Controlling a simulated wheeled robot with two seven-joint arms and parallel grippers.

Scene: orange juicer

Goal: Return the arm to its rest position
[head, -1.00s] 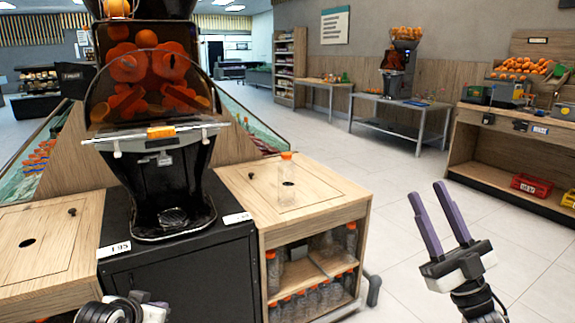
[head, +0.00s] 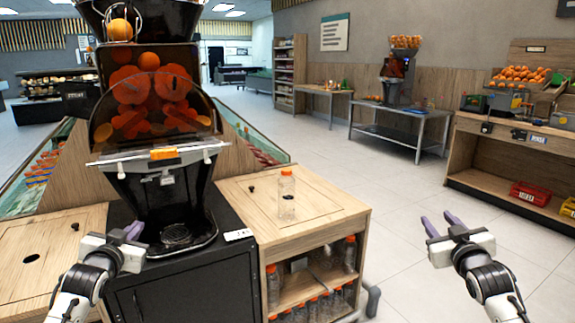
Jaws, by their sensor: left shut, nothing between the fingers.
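My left gripper (head: 133,228) is at the lower left, in front of the black juicer stand. It is shut and empty, with only a bit of its purple fingers showing. My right gripper (head: 440,222) is at the right over the open floor. Its two purple fingers are apart with nothing between them. The orange juicer (head: 160,120) stands between wooden counters, with oranges and halves behind its dark cover. A clear bottle with an orange cap (head: 287,197) stands upright on the right counter, apart from both grippers.
The right wooden counter (head: 240,200) has shelves of capped bottles below. A second juicer (head: 395,75) stands on a metal table at the back. A wooden stand (head: 480,140) with oranges and crates is at the far right. The tiled floor (head: 400,190) between is clear.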

